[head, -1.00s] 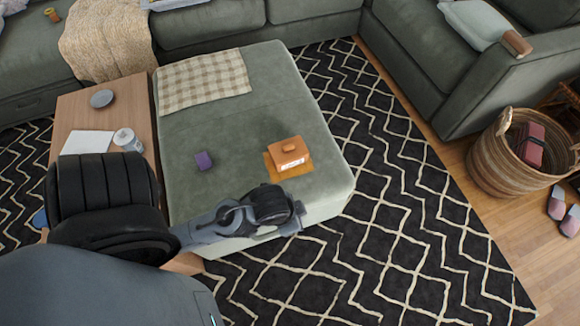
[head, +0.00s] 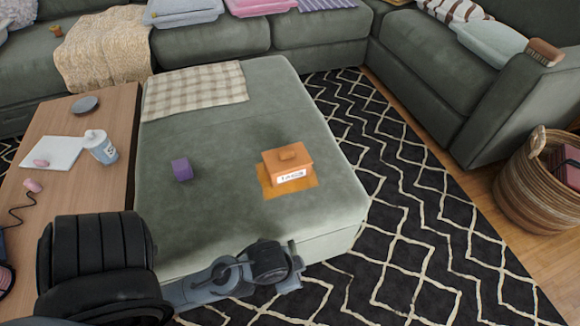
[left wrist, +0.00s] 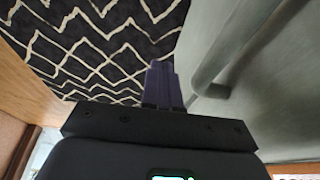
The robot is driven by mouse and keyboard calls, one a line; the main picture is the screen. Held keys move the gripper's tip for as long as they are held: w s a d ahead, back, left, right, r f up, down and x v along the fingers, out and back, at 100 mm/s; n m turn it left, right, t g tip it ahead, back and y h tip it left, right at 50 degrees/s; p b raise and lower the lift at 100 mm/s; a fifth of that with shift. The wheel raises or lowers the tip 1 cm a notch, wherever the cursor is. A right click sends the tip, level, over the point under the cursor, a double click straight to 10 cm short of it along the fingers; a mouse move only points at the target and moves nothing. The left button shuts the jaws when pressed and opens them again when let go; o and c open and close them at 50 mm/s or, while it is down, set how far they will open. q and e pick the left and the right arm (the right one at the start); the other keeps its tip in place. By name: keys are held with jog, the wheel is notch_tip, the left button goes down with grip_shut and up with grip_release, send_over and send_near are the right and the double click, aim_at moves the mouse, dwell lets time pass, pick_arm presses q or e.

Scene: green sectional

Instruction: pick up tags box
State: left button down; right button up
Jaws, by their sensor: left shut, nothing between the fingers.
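The tags box (head: 288,164) is a small orange box with a lid knob and a white label on its front. It sits on a flat orange-yellow piece (head: 272,186) on top of the green ottoman (head: 235,225). My left arm comes in at the lower left of the head view, with its wrist at the ottoman's front edge, nearer to me than the box and apart from it. The fingers are hidden there. In the left wrist view my left gripper (left wrist: 161,70) has its dark purple fingers together and empty, over the rug beside the ottoman's side. My right gripper is not in view.
A small purple block (head: 181,169) and a checked cloth (head: 195,90) lie on the ottoman. A wooden table (head: 75,195) with a bottle (head: 100,146) stands to the left. A patterned rug (head: 430,245) and a woven basket (head: 530,200) are to the right.

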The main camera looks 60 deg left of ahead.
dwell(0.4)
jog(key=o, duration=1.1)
